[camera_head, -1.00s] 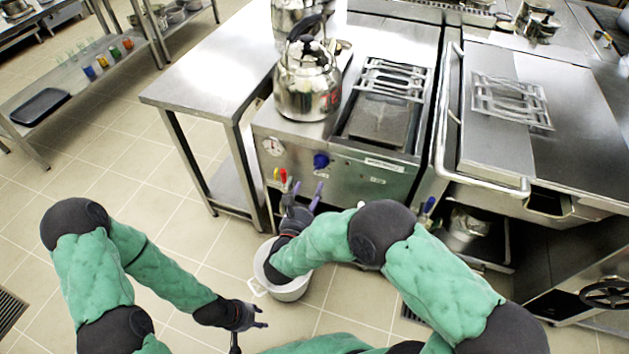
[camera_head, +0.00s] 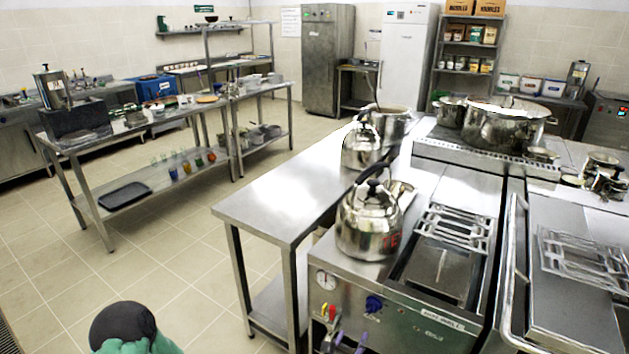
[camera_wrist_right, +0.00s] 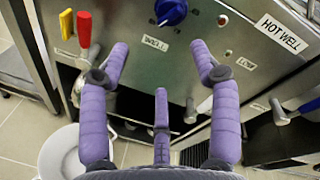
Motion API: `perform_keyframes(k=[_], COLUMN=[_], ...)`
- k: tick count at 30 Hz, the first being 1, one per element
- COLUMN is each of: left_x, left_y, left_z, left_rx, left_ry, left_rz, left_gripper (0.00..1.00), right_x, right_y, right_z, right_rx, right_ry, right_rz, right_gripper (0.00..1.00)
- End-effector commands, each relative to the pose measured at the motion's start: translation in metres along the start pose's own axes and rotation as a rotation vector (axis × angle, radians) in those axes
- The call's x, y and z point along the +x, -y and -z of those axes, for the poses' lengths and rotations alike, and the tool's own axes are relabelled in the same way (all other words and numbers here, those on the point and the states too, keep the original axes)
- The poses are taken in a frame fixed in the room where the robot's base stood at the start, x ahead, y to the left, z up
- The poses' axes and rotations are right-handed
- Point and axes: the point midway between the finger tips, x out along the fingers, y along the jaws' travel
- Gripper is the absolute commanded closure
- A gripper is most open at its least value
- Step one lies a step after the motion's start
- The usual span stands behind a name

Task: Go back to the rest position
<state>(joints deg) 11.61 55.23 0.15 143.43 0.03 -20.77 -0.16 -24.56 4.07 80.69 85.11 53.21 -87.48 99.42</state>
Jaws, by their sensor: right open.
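My right gripper (camera_head: 350,341) shows only as purple fingertips at the bottom edge of the head view, in front of the steel cooker's front panel. In the right wrist view my right gripper (camera_wrist_right: 160,55) is open with nothing between its fingers. It faces the panel with the blue knob (camera_wrist_right: 172,11), the red lever (camera_wrist_right: 84,28) and the yellow lever (camera_wrist_right: 66,23). A white pot (camera_wrist_right: 60,150) stands on the floor below, left of the fingers and apart from them. My left gripper is out of view; only part of my left arm shows at the lower left.
A steel kettle (camera_head: 368,222) stands on the cooker (camera_head: 395,315). A steel table (camera_head: 290,193) adjoins it on the left. A rack (camera_head: 140,197) with a black tray stands further left. The tiled floor (camera_head: 190,275) between rack and table is clear.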

Motion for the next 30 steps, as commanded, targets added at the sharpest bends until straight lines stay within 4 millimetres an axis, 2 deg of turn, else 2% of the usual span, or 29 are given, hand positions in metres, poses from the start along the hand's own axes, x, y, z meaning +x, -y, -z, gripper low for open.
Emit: perform_keyframes(k=[3,7,11,14,17,21,27,30], left_x=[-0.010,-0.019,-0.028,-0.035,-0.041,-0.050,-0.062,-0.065], left_y=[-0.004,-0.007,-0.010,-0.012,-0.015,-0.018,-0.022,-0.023], left_z=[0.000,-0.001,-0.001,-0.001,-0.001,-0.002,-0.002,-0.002], left_rx=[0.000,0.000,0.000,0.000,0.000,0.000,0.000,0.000], left_ry=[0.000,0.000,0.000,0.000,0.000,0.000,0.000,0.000], left_rz=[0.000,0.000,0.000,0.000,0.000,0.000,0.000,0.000], left_gripper=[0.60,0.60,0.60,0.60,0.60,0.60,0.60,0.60], right_x=[0.013,0.019,0.013,-0.001,-0.022,-0.063,-0.131,-0.157], right_y=[-0.018,-0.046,-0.073,-0.091,-0.104,-0.115,-0.114,-0.110], right_z=[0.008,0.024,0.047,0.068,0.091,0.123,0.163,0.174], right_rx=[-0.219,-0.503,-0.773,-0.967,-1.143,-1.354,-1.543,-1.584], right_ry=[0.006,0.054,0.142,0.242,0.371,0.607,1.011,1.177], right_rz=[-0.144,-0.341,-0.544,-0.699,-0.850,-1.049,-1.254,-1.301], right_gripper=[0.37,0.37,0.37,0.37,0.37,0.37,0.37,0.37])
